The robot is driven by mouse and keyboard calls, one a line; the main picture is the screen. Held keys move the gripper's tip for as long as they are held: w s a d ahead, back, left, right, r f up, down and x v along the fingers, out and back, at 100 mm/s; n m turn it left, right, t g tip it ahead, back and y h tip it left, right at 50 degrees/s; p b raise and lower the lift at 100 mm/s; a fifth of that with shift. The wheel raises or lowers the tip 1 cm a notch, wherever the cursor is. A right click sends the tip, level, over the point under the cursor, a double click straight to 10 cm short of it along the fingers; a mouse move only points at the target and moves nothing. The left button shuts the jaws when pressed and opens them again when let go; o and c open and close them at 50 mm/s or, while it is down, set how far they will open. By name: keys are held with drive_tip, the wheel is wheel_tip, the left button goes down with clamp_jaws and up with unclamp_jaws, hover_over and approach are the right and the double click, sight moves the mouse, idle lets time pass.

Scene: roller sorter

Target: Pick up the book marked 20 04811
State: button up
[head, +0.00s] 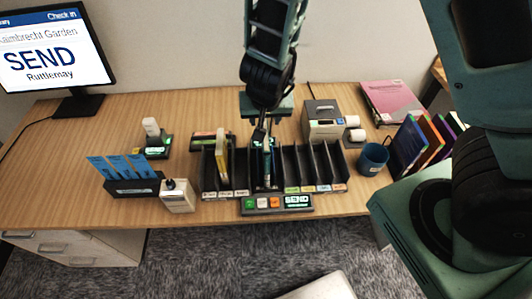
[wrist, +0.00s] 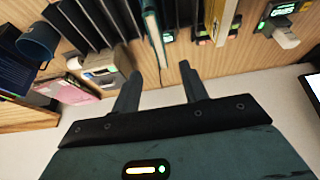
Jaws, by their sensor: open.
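My gripper (head: 263,133) is over the middle of the black slotted sorter (head: 295,165), pointing down and open. In the wrist view its two fingers (wrist: 160,82) are apart, with a thin teal book (wrist: 154,38) with pale page edges in line with the gap between them. That book stands upright in a sorter slot (head: 267,162), partly hidden by my gripper in the head view. A yellow and cream book (head: 222,160) stands in a slot to the left. The marking 20 04811 is not readable on any book.
Several coloured books (head: 412,145) stand at the desk's right, beside a dark blue mug (head: 373,158). A printer (head: 322,120) is behind the sorter. A blue card holder (head: 133,186) and a small white device (head: 178,195) are left. A monitor (head: 55,50) reads SEND, Ruttlemay.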

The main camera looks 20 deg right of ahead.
sight(266, 138)
drive_tip(key=b+x, duration=0.5)
drive_tip(key=x, duration=0.4)
drive_tip(key=shift+f, duration=0.3)
drive_tip(key=shift+d+b+x, duration=0.2)
drive_tip(key=shift+b+x, duration=1.15)
drive_tip(key=shift+x, duration=1.25)
drive_tip(key=shift+f, duration=0.2)
clamp_jaws()
